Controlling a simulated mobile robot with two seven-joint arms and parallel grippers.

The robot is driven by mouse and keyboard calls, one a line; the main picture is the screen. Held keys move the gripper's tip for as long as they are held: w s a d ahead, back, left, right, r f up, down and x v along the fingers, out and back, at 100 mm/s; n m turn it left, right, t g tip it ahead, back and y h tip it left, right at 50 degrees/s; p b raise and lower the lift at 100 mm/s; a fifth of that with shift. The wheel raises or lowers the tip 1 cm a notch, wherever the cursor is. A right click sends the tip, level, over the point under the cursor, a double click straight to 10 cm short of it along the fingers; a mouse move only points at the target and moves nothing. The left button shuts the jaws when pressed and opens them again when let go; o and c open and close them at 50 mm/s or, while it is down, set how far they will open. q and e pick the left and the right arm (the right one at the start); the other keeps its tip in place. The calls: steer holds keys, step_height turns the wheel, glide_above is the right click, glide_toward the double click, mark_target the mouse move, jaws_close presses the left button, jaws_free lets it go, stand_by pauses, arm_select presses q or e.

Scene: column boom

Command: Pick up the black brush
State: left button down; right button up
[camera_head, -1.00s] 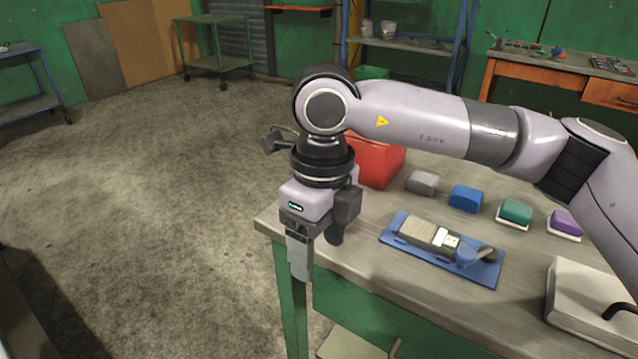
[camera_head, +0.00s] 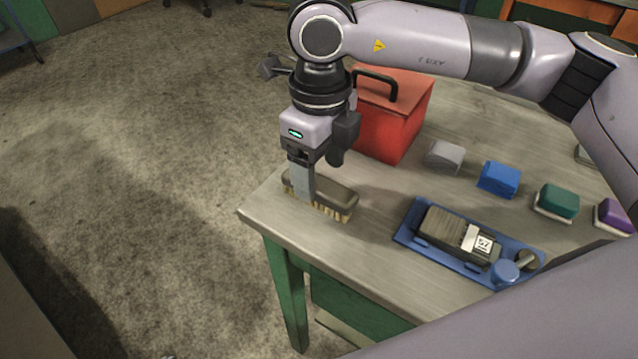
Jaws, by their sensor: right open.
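The black brush (camera_head: 335,194) lies near the left corner of the workbench, dark back up and tan bristles down. My right gripper (camera_head: 318,175) points down over it and is open. One finger shows in front of the brush's left part and hides some of it; the other finger shows behind it. I cannot tell whether the fingers touch the brush. My left gripper is not in view.
A red box (camera_head: 390,125) with a black handle stands behind the brush. A blue tray (camera_head: 408,234) holding a dark block lies to the right. Grey (camera_head: 445,156), blue (camera_head: 499,179), green (camera_head: 557,201) and purple (camera_head: 614,215) blocks line the workbench (camera_head: 370,270).

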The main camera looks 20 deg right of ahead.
mark_target(322, 184)
step_height(322, 184, down, 4)
steer(key=shift+d+f, duration=0.15)
steer(key=c, duration=1.1)
step_height(322, 184, up, 20)
steer(key=shift+p, duration=0.35)
